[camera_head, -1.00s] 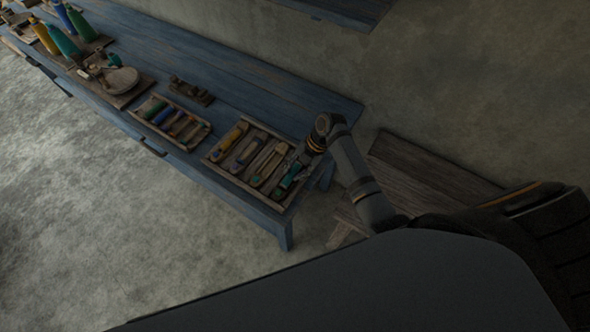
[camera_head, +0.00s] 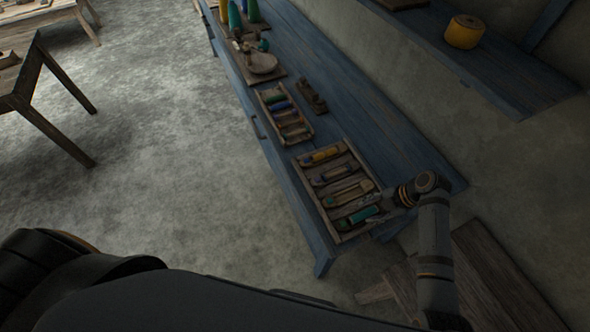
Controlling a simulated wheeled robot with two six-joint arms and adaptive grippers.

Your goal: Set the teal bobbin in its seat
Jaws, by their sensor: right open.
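The teal bobbin (camera_head: 359,215) lies in the nearest compartment of a wooden tray (camera_head: 314,198) on the blue bench. It looks lengthwise in that compartment; whether it is fully down in a seat is too small to tell. My right gripper (camera_head: 376,207) is open, low at the tray's right edge, close to the bobbin's right end. Whether the fingers touch the bobbin cannot be told. The other compartments hold wooden shuttles, one with a yellow bobbin (camera_head: 322,156) and one with a blue one (camera_head: 333,174). My left gripper is out of view.
A smaller tray (camera_head: 270,124) of coloured bobbins stands farther along the blue bench (camera_head: 380,128), beside a dark wooden rack (camera_head: 311,97). Beyond are a round dish (camera_head: 263,64) and tall cones. A yellow spool (camera_head: 464,32) sits on a wall shelf. Planks (camera_head: 480,285) lie right of the bench.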

